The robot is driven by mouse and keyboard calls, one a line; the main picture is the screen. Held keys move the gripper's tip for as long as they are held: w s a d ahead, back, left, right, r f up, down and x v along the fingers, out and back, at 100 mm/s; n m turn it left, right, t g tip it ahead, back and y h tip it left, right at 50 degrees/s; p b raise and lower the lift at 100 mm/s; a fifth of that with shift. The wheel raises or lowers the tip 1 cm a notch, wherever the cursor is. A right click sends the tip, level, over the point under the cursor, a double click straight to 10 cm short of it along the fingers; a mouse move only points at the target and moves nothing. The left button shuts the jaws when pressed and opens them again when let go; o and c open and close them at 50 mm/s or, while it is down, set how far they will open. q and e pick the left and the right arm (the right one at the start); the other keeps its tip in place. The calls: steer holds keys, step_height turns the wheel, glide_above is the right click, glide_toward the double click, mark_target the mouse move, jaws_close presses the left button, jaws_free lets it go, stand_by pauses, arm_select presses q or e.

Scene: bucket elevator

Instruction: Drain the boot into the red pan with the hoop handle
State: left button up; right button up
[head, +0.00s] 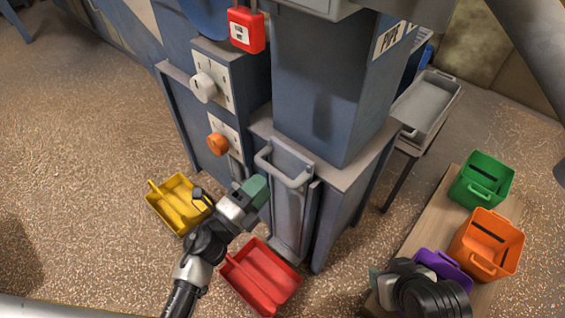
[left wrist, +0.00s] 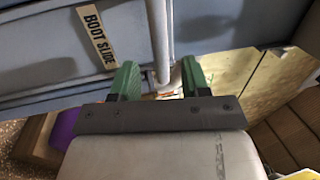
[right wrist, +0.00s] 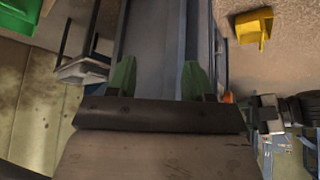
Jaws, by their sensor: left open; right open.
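The grey hoop handle (head: 285,165) is on the front of the boot, at the top of an upright slide plate (head: 288,215). My left gripper (head: 258,192) is open just left of the handle. In the left wrist view, the handle's bar (left wrist: 160,40) runs between the left gripper's open fingers (left wrist: 158,82), beside a "BOOT SLIDE" label (left wrist: 96,35).
A yellow pan (head: 172,207) lies left of the red one. Green (head: 482,180), orange (head: 488,245) and purple (head: 448,268) bins stand on a board at right. A grey tray (head: 425,105) is behind the boot. White (head: 205,87) and orange (head: 217,144) knobs are on the casing.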

mark_target(280, 168)
arm_select(q)
steer(key=x, duration=0.7)
steer(key=shift+w+d+f, duration=0.1)
jaws_close()
